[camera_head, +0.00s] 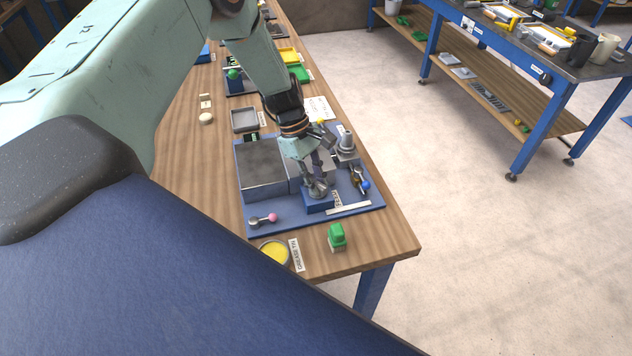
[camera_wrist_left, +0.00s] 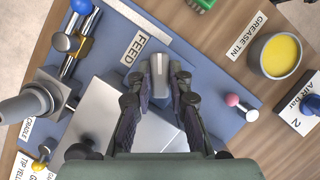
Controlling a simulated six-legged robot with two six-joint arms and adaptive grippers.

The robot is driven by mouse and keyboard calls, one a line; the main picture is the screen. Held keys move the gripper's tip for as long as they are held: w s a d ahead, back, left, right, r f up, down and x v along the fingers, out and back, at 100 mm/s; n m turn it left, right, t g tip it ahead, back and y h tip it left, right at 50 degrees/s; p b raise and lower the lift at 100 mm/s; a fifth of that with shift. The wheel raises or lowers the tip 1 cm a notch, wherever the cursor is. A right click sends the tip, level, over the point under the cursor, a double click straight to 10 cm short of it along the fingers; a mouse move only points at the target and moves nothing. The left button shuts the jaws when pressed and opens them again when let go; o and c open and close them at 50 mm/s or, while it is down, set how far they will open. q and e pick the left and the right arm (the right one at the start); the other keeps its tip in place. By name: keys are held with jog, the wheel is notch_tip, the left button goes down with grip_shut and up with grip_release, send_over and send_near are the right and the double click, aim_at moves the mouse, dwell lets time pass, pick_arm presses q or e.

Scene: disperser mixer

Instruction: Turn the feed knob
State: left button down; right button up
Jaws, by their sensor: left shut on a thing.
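The feed knob (camera_wrist_left: 159,72) is a grey piece on a small blue block, beside a white FEED label (camera_wrist_left: 146,45) in the left wrist view. My left gripper (camera_wrist_left: 158,90) has a finger on each side of the knob and is shut on it. In the head view my left gripper (camera_head: 318,186) reaches down onto the knob, above the blue block (camera_head: 319,204), and mostly hides it. The FEED label (camera_head: 337,199) is just right of it. My right gripper is in neither view.
The blue base plate (camera_head: 290,222) holds a grey box (camera_head: 262,166), a pink-ended lever (camera_head: 272,217) and a blue-ended valve (camera_head: 364,186). A tin of yellow grease (camera_head: 275,252) and a green brush (camera_head: 337,236) stand near the wooden table's front edge.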

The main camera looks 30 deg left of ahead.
pick_arm(q)
jog(key=m+b, duration=0.1)
jog(key=m+g, duration=0.1)
jog(key=m, duration=0.1)
jog(key=m+g+b, duration=0.1)
jog(key=m, duration=0.1)
jog(key=shift+w+y+b, duration=0.25)
jog(key=shift+y+b, duration=0.05)
jog(key=shift+b, duration=0.05)
jog(key=shift+m+g+y+b, duration=0.5)
jog(key=shift+m+b, duration=0.25)
jog(key=shift+m, duration=1.35)
jog(key=shift+w+r, duration=0.1)
jog(key=shift+r, duration=0.05)
jog(key=c, duration=1.2)
grip_release()
jog(key=shift+d, duration=0.1)
jog(key=v, duration=1.1)
jog(key=shift+w+r, duration=0.1)
jog(key=shift+r, duration=0.25)
